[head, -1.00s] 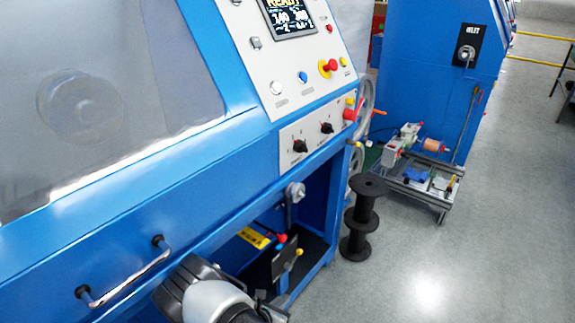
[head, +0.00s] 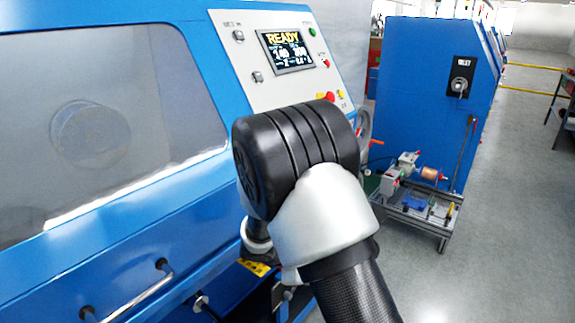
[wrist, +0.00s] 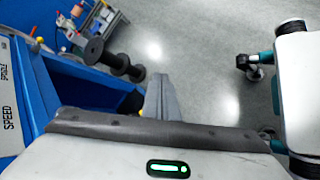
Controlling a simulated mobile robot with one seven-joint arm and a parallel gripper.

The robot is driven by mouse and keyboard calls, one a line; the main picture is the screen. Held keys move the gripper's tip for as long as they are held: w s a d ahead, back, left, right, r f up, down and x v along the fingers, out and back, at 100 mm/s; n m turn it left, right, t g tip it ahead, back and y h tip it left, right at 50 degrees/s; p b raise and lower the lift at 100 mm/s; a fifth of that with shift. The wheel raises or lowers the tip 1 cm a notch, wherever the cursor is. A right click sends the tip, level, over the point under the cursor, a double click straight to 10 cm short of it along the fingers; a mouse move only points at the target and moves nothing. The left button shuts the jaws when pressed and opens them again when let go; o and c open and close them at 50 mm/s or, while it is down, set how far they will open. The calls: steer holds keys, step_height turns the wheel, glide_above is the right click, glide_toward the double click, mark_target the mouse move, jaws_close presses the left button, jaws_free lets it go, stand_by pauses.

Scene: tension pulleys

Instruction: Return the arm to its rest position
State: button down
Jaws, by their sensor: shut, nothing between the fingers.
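My gripper (wrist: 163,97) shows in the wrist view, its grey fingers together and empty, above the grey floor beside the blue machine. Its pale body with a lit green light lies along the bottom of that view. In the head view my arm, with a black joint, a white-grey link and a dark tube, is raised in the middle, in front of the blue machine (head: 205,45). I cannot make out the gripper in the head view; the arm hides part of the machine's panel and lower front.
The machine's screen (head: 288,50) reads READY. A handle (head: 135,295) sticks out at lower left. A small cart (head: 415,205) with devices stands by another blue cabinet (head: 425,100). Open floor (head: 510,230) lies to the right.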

steer(key=s+d+r+m+g+y, duration=0.1)
steer(key=s+d+r+m, duration=0.3)
steer(key=r, duration=0.5)
steer(key=s+d+r+m+t+y, duration=0.1)
steer(key=s+r+m+y, duration=0.2)
steer(key=s+r+m, duration=0.6)
steer(key=s+r+m+t+y, duration=0.15)
steer(key=s+r+y, duration=0.4)
steer(key=s, duration=0.75)
step_height(320, 180, up, 22)
steer(key=h+p, duration=0.1)
steer(key=p, duration=1.9)
steer(key=shift+f+m+h, duration=0.2)
steer(key=shift+m+h, duration=0.15)
